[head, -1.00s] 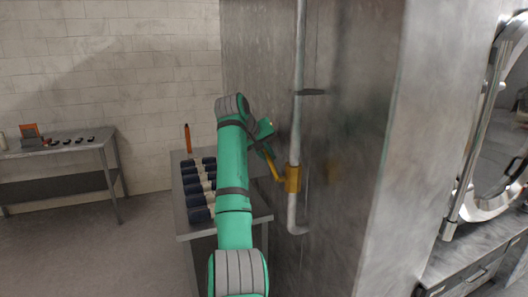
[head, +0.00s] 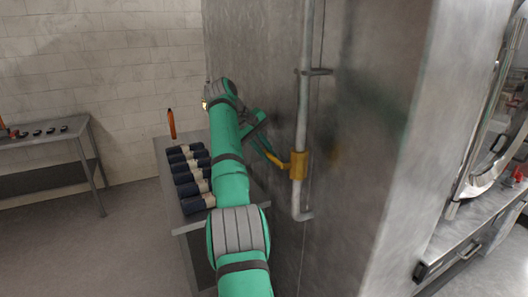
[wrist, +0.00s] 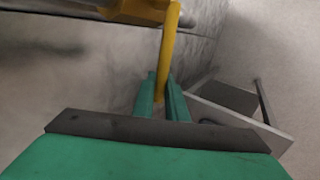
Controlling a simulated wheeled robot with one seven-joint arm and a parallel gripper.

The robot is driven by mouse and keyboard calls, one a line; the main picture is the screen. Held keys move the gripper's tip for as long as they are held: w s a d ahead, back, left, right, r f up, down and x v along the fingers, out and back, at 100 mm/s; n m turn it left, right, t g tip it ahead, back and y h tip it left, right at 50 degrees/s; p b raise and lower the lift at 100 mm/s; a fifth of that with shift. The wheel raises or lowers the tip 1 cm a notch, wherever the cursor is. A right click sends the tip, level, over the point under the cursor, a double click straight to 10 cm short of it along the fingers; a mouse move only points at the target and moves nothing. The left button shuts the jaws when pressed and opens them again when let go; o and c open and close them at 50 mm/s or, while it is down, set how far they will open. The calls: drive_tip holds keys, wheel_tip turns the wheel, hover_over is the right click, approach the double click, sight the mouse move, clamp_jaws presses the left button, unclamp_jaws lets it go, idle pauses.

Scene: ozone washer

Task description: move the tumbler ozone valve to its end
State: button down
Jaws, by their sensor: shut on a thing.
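The ozone valve is a yellow-orange block (head: 298,165) on a vertical grey pipe, with a yellow lever reaching out to the left. In the wrist view the lever (wrist: 167,48) runs down from the valve body (wrist: 140,10) to my fingers. My gripper (wrist: 162,90) is shut on the lever near its free end; it also shows in the head view (head: 268,152), left of the valve. In the head view the lever slopes slightly from the valve toward my gripper, up and to the left.
The pipe (head: 304,85) runs along a large metal cabinet wall (head: 375,130), held by a bracket (head: 318,71). A metal table (head: 235,212) with several dark rolls (head: 195,186) and an orange tool (head: 171,123) stands left of the arm. Another table (head: 40,140) stands farther left.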

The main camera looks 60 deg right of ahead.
drive_tip(key=shift+w+a+f, duration=0.1)
drive_tip(key=shift+w+f, duration=0.05)
drive_tip(key=shift+w, duration=0.05)
drive_tip(key=c, duration=2)
unclamp_jaws()
drive_tip(key=shift+c, duration=0.2)
drive_tip(key=shift+s, duration=0.1)
drive_tip(key=v, duration=1)
drive_tip(key=shift+r, duration=0.4)
drive_tip(key=shift+f, duration=0.1)
